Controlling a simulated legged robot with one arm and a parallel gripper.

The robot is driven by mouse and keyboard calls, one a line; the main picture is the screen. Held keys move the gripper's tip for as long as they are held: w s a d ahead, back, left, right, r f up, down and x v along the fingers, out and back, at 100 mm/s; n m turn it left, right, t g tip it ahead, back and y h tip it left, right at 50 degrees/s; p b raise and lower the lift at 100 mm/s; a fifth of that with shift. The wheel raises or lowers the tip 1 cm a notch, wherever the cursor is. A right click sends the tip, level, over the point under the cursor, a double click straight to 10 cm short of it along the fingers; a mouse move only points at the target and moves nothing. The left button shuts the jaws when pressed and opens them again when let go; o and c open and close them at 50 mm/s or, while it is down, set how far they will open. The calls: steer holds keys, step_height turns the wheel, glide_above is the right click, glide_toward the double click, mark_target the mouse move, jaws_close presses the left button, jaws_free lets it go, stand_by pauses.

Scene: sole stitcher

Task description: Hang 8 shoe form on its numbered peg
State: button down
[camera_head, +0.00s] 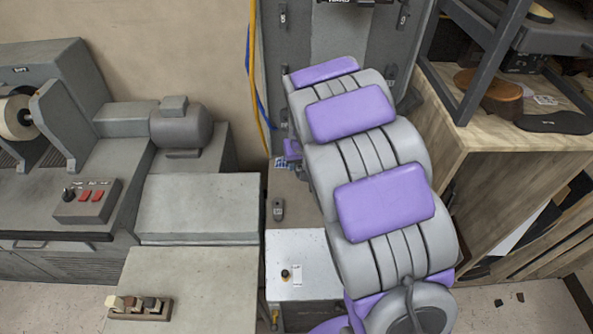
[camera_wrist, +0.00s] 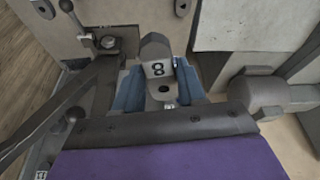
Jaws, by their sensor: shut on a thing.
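The shoe form marked 8 (camera_wrist: 156,66) is grey with a white label and a dark round hole. In the wrist view, my gripper (camera_wrist: 160,88) is shut on it, with blue fingers on both sides. The form's far tip points toward the top of the picture. In the head view, my arm hides the gripper and this form. Small grey fittings (camera_head: 283,16) (camera_head: 403,15) show on the dark grey panel (camera_head: 340,40) behind the arm. Their numbers cannot be read, and I cannot tell which peg is for 8.
A grey machine (camera_head: 75,110) with a motor and control box stands at left. A wooden bench (camera_head: 445,150) with a dark metal frame stands at right. A small grey piece (camera_head: 278,209) and a white-topped box (camera_head: 302,258) lie left of my arm.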

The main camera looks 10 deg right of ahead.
steer(key=shift+t, duration=0.9)
steer(key=w+r, duration=0.1)
steer(key=w+d+r, duration=0.1)
steer(key=w, duration=0.1)
steer(key=shift+w+r, duration=0.2)
steer(key=shift+w, duration=0.1)
steer(key=w+a+r+m+t+h+p, duration=0.1)
steer(key=w+a+r+t, duration=0.1)
steer(key=w+r+t, duration=0.4)
steer(key=w+a+r+t+h+p, duration=0.15)
steer(key=w+r+t, duration=0.25)
steer(key=r, duration=0.4)
step_height(320, 180, up, 12)
steer(key=m+t+h, duration=0.1)
steer(key=t, duration=0.4)
steer(key=w+d+p, duration=0.1)
steer(key=w+d, duration=0.1)
steer(key=w, duration=0.7)
steer(key=shift+d+f+g, duration=0.15)
steer(key=shift+d+g, duration=0.15)
steer(key=shift+d, duration=0.1)
